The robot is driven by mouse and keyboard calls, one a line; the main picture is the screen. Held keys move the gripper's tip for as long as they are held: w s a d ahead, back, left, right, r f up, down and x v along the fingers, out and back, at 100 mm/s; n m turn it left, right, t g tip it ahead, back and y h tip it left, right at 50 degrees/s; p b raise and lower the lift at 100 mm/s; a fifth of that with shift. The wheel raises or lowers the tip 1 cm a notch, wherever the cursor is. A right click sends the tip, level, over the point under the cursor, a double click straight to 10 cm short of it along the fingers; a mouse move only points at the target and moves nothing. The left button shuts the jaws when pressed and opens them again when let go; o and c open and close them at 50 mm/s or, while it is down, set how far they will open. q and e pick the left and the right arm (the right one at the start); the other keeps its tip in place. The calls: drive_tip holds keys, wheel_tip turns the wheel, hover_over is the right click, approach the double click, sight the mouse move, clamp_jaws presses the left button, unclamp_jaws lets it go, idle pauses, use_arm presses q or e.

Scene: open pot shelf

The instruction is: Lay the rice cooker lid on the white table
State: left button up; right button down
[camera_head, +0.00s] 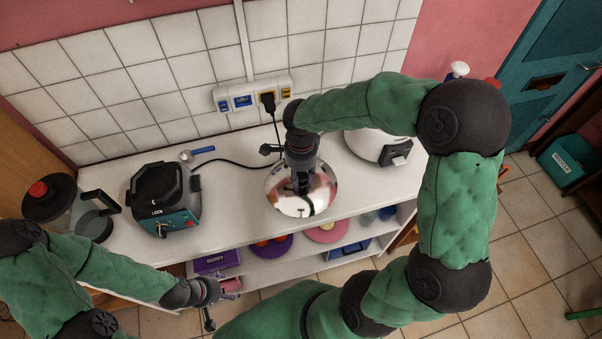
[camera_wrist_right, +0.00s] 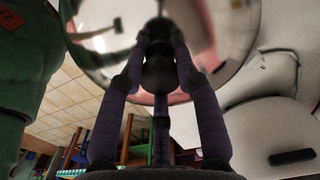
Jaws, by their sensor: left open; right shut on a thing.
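The rice cooker lid (camera_head: 288,203) is a shiny, mirror-like round disc at the middle of the white table (camera_head: 236,178), near its front edge. My right gripper (camera_head: 302,186) is above it, shut on its dark knob; in the right wrist view the fingers close around the knob (camera_wrist_right: 157,75) and the lid (camera_wrist_right: 225,22) fills the top. I cannot tell whether the lid touches the table. The white rice cooker (camera_head: 372,148) stands to the right, partly hidden by my right arm. My left gripper (camera_head: 222,304) is open and empty, in front of the table at lower left.
A black and teal cooker (camera_head: 165,200) and a glass jug (camera_head: 95,222) stand on the left of the table. A blue-handled utensil (camera_head: 200,150) lies near the wall, with a black cable. Shelves below hold plates and boxes. Bare table lies between the teal cooker and the lid.

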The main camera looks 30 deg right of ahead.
sight(301, 174)
drive_tip(key=shift+f, duration=0.3)
drive_tip(key=c, duration=0.9)
unclamp_jaws()
drive_tip(key=shift+r+p, duration=0.35)
drive_tip(key=shift+r, duration=0.2)
wheel_tip(301, 174, up, 12)
drive_tip(key=p, duration=0.2)
drive_tip(key=shift+f+p, duration=0.1)
drive_tip(key=shift+p, duration=0.2)
